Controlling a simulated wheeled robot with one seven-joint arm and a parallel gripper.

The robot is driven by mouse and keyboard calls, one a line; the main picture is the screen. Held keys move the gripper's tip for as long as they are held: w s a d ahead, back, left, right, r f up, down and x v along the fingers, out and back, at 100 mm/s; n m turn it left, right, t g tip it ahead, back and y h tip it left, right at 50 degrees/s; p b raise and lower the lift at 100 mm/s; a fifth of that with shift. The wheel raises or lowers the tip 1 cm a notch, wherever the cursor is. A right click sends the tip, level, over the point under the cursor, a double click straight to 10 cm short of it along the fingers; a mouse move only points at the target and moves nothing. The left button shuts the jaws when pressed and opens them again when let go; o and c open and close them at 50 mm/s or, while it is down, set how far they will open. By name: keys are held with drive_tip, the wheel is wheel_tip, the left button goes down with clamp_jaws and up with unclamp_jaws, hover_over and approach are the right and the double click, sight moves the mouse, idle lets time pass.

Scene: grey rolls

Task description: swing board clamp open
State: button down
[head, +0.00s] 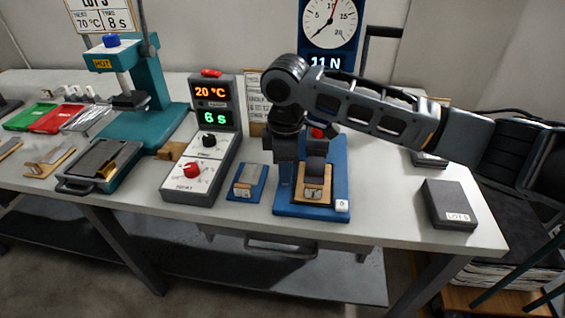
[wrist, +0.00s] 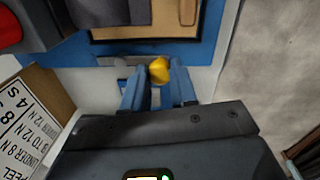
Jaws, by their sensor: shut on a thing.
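My gripper (wrist: 160,73) has its two blue fingers closed around a small yellow knob in the wrist view. The yellow knob (wrist: 159,70) sits at a grey metal bar (wrist: 117,61), which looks like the board clamp, along the edge of the blue base. The blue base (head: 340,185) stands near the front of the table in the head view. A wooden board (head: 314,196) with a dark grey block (head: 316,168) lies on it; its edge also shows in the wrist view (wrist: 135,33). In the head view my wrist hides the clamp and knob.
A blue fixture (head: 247,182) and a control box reading 20 °C and 6 s (head: 196,168) stand left. A dial gauge (head: 331,25) rises behind. A dark LOT 5 block (head: 449,204) lies right. A printed card (wrist: 30,118) is close to my gripper.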

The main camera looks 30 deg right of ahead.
idle(0.5)
drive_tip(key=c, duration=0.9)
unclamp_jaws()
drive_tip(key=shift+r, duration=0.1)
drive_tip(key=r, duration=0.7)
drive_tip(key=shift+s+r, duration=0.2)
drive_tip(key=shift+r, duration=0.1)
